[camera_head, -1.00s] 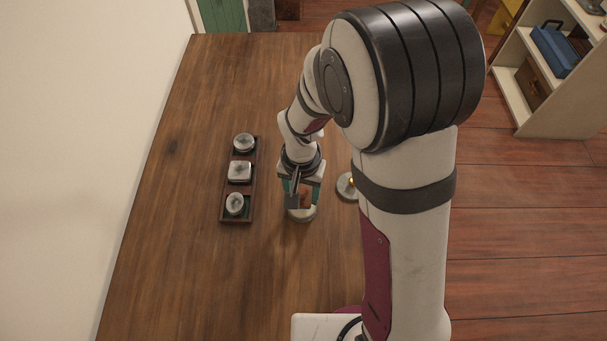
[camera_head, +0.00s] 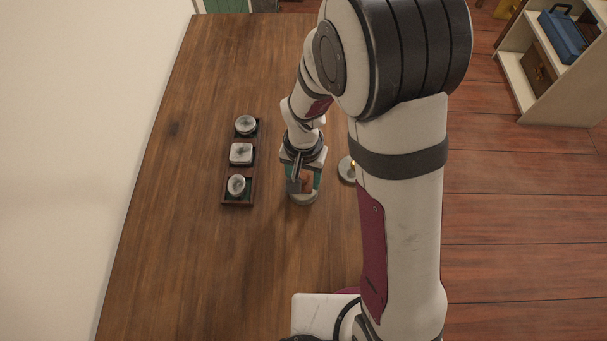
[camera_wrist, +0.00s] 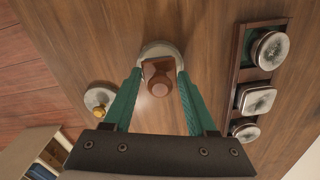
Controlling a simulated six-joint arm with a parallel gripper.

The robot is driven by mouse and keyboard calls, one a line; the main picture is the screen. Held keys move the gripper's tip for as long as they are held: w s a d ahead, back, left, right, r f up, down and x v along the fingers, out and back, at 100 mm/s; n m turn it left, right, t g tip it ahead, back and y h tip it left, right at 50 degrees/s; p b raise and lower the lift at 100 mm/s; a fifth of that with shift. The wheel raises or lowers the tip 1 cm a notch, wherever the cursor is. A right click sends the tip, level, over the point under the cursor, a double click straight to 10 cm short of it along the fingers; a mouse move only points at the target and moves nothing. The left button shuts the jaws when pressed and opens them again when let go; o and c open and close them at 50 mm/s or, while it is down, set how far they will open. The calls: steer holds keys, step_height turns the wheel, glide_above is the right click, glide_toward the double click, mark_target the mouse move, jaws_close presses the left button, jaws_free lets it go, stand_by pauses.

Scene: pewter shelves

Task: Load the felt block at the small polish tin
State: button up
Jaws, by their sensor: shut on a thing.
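My gripper (camera_head: 304,183) points down over the table and is shut on a brown wooden-topped block, which I take as the felt block (camera_wrist: 159,70). Its green fingers close on both sides of the block in the wrist view. A pale grey round tin (camera_head: 302,199) lies directly under the block. In the wrist view the tin's rim (camera_wrist: 158,46) shows around the far side of the block. I cannot tell whether the block's underside touches the tin's contents; block and fingers hide it.
A silvery disc with a brass knob (camera_wrist: 99,98) lies beside the tin, partly behind my arm in the head view (camera_head: 346,170). A dark tray (camera_head: 238,204) holds three tarnished silvery pieces to the left. Bare table lies between tray and tin. A shelf (camera_head: 516,85) stands at the right.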

mark_target(303, 176)
steer(key=shift+f, duration=0.5)
stand_by(1.0)
steer(key=shift+r, duration=3.55)
